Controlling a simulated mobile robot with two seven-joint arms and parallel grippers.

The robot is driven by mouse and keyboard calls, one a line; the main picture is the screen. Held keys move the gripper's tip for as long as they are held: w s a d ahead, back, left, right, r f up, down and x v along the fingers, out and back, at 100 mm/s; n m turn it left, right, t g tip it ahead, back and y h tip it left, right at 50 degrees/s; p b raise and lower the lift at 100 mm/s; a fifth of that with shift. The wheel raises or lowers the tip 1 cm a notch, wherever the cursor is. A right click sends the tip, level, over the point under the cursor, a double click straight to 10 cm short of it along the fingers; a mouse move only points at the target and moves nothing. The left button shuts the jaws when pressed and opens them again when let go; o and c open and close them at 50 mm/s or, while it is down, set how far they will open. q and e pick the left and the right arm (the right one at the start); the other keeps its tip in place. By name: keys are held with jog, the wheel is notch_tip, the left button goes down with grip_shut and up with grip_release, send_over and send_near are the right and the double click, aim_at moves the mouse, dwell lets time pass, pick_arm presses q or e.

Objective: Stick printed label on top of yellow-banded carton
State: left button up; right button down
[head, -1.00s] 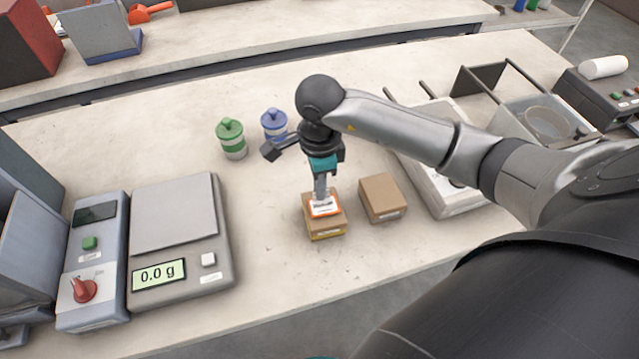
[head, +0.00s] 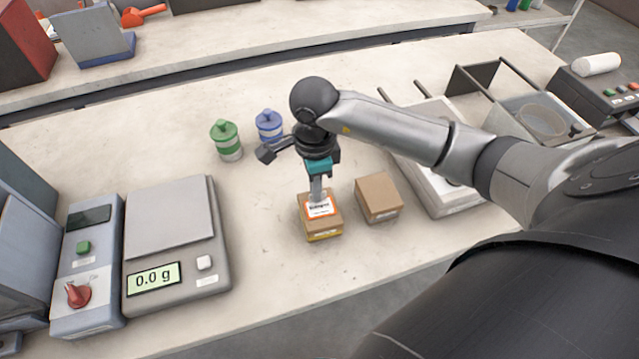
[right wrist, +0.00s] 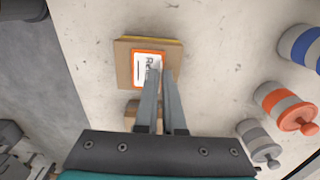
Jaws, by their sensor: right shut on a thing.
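The yellow-banded carton (head: 323,230) stands on the bench, its yellow band low on the near side. In the right wrist view its brown top (right wrist: 122,62) shows around the label. The printed label (head: 320,209) is white with an orange border and dark print. It is over the carton's top, face up; it also shows in the right wrist view (right wrist: 140,70). My right gripper (head: 317,198) points down and is shut on the label's far edge. I cannot tell whether the label touches the carton all over. My left gripper is not in view.
A plain brown carton (head: 379,198) stands close on the right. A scale (head: 175,240) reading 0.0 g is on the left. The bench in front is clear.

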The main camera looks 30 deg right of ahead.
jog(key=c, duration=0.9)
grip_release()
jog(key=shift+c, duration=0.2)
notch_tip(320, 180, up, 15)
jog(key=shift+p, duration=0.4)
